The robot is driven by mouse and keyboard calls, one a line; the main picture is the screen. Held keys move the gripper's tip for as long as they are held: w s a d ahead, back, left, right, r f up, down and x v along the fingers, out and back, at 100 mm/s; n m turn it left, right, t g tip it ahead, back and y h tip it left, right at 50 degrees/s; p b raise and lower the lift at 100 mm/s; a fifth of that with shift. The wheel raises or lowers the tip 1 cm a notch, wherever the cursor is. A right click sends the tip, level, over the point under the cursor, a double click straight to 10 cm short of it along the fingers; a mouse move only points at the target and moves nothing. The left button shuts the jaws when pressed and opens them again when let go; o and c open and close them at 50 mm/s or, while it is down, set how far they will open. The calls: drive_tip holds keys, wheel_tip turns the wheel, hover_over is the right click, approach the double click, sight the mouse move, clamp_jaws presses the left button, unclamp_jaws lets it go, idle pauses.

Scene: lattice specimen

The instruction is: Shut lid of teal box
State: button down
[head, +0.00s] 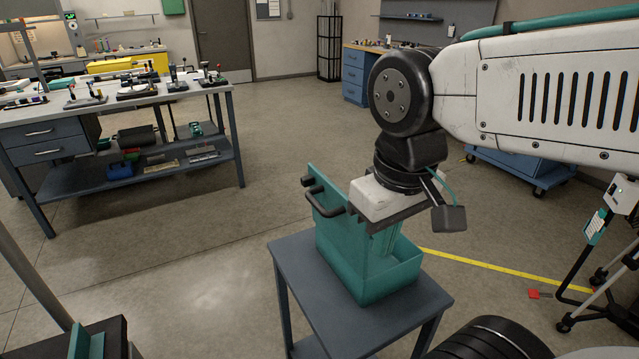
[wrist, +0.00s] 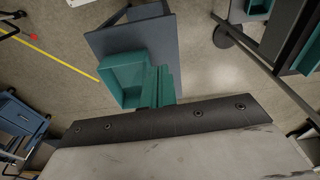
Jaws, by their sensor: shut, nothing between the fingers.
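The teal box (head: 388,286) sits on a small grey-blue table, its lid (head: 331,231) standing up at the left side. A dark bar handle (head: 325,203) is on the lid's outer face. My gripper (head: 381,250) is shut and empty, pointing down over the open box, to the right of the raised lid. I cannot tell whether it touches the lid. In the wrist view the open box (wrist: 123,82) shows left of the shut teal fingers (wrist: 158,84); the lid is not clearly seen there.
The small table (head: 300,262) has a little bare top around the box. A workbench (head: 120,97) with tools stands at the left. The floor between bench and table is clear.

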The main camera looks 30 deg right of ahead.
drive_tip(key=w+a+r+n+g+h, duration=0.1)
drive_tip(key=w+a+r+n+h, duration=0.1)
drive_tip(key=w+n, duration=0.4)
drive_tip(key=w+a+r+n+g+h, duration=0.1)
drive_tip(key=w+n+h, duration=0.15)
drive_tip(key=w, duration=0.45)
drive_tip(key=w+a+f+n+h, duration=0.1)
drive_tip(key=w+a+n+h, duration=0.2)
drive_tip(key=w+a+n, duration=0.65)
drive_tip(key=w+d+r+x, duration=0.1)
drive_tip(key=d+x, duration=0.1)
drive_tip(key=x, duration=1.1)
drive_tip(key=shift+d+r+m+t, duration=0.2)
drive_tip(key=shift+r+m+t, duration=0.1)
drive_tip(key=shift+m, duration=0.1)
